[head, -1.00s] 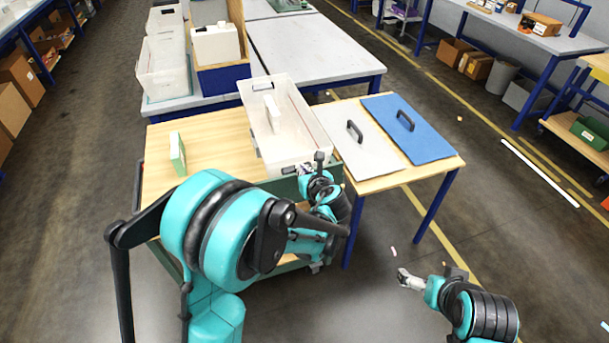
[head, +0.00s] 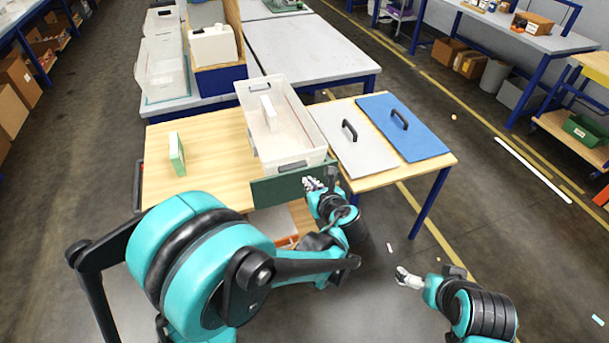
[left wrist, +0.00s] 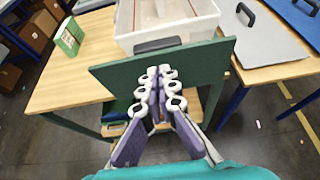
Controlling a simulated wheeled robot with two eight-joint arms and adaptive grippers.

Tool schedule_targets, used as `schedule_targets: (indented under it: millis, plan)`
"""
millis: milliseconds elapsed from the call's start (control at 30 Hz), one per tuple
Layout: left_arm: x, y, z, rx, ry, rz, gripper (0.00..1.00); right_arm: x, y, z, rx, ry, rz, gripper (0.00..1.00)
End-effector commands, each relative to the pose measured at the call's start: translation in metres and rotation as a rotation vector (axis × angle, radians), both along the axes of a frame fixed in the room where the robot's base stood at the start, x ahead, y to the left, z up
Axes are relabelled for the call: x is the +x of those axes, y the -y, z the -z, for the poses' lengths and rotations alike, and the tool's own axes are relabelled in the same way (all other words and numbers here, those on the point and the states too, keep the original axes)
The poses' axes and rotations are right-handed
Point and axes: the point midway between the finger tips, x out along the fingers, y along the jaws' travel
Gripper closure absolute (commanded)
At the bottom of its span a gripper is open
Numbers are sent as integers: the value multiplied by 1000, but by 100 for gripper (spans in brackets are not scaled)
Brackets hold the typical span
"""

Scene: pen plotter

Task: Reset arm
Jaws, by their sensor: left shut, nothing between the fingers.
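My left gripper (head: 313,184) is shut and empty, in front of the cart's green end panel (head: 282,187). In the left wrist view its fingers (left wrist: 161,73) lie together before the green panel (left wrist: 110,75); I cannot tell if they touch it. A clear bin (head: 300,137) stands on the cart's wooden top just behind the panel, with a white object (head: 268,112) inside. My right gripper (head: 408,278) hangs low over the floor at the right, apart from everything; its finger opening is too small to judge.
A green-and-white box (head: 177,154) stands on the cart top (head: 217,150). A grey lid (head: 352,150) and a blue lid (head: 410,130), both with black handles, lie on the side table (head: 388,178). Floor is open at the right and front.

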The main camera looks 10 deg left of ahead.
Motion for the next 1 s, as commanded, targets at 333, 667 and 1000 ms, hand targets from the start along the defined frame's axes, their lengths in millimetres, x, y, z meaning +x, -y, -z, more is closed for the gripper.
schedule_targets:
  millis: [333, 667, 1000]
  plan:
    - [-19, 13, -13, 0, 0, 0, 100, 0, 0, -8, 0, 0, 0, 0]
    - [-46, -16, -19, -353, 80, -193, 100, 0, 0, -8, 0, 0, 0, 0]
    - [-149, -53, -26, -1377, 377, -969, 100, 0, 0, -8, 0, 0, 0, 0]
